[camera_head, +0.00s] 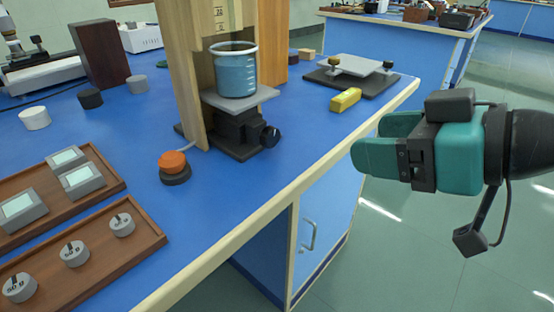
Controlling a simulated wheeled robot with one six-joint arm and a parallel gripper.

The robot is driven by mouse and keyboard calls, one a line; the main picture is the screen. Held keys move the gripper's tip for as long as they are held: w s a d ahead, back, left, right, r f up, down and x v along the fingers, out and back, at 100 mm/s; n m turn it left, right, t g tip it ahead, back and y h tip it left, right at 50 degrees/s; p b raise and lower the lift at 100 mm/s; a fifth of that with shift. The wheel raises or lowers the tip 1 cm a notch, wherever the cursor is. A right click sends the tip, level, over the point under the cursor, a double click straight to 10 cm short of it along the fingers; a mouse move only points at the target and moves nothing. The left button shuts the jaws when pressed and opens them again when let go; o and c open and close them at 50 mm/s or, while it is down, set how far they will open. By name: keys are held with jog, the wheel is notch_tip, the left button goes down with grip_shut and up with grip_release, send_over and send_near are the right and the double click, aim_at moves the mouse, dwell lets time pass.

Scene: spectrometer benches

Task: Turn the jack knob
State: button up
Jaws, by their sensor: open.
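The jack (237,131) stands on the blue bench, dark-bodied with a grey top plate. Its black knob (270,136) sticks out on the right side, facing the bench's front edge. A glass beaker of blue liquid (234,74) rests on the jack's plate, beside a wooden upright. My gripper (358,140) is at the right, beyond the bench's front edge and apart from the knob. Its teal fingers point left toward the jack. They are open with nothing seen between them.
A yellow block (345,100) and a low platform with a grey plate (361,65) stand right of the jack. An orange-topped button (174,163) sits at its left front. Wooden trays (101,275) hold weights and small boxes. Bare bench lies between knob and front edge.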

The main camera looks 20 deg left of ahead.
jog(key=p, duration=2.1)
send_near(274, 138)
jog(key=x, duration=0.8)
jog(key=shift+a, duration=0.25)
jog(key=shift+w+a+f, duration=0.2)
jog(key=shift+a+f, duration=0.05)
jog(key=shift+a, duration=0.1)
jog(key=shift+c, duration=0.2)
